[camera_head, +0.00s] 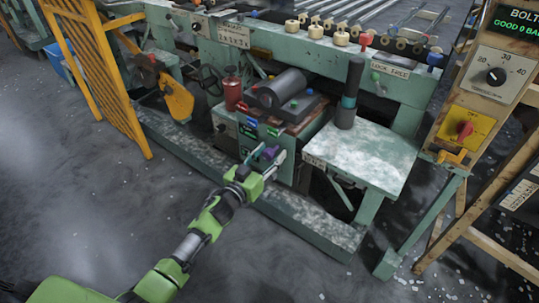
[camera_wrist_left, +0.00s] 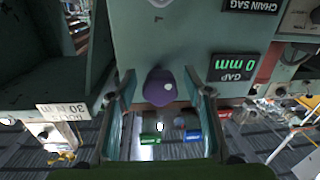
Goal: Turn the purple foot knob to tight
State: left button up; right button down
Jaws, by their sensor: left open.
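The purple foot knob (camera_wrist_left: 160,88) is on the front of a green machine panel. Gaps show on both sides of the knob, and I see no clear finger contact. In the head view the purple knob (camera_head: 270,153) shows small at the fingertips of my left gripper (camera_head: 266,161), partly covered by them. My right gripper is not in view.
A display reading GAP 0 mm (camera_wrist_left: 234,67) is beside the knob. A speckled side table (camera_head: 362,155) with a dark upright post (camera_head: 350,95) stands right of the gripper. A yellow gate (camera_head: 98,75) is at left. Open floor lies in front.

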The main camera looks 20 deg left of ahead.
pick_arm(q)
jog(key=c, duration=1.1)
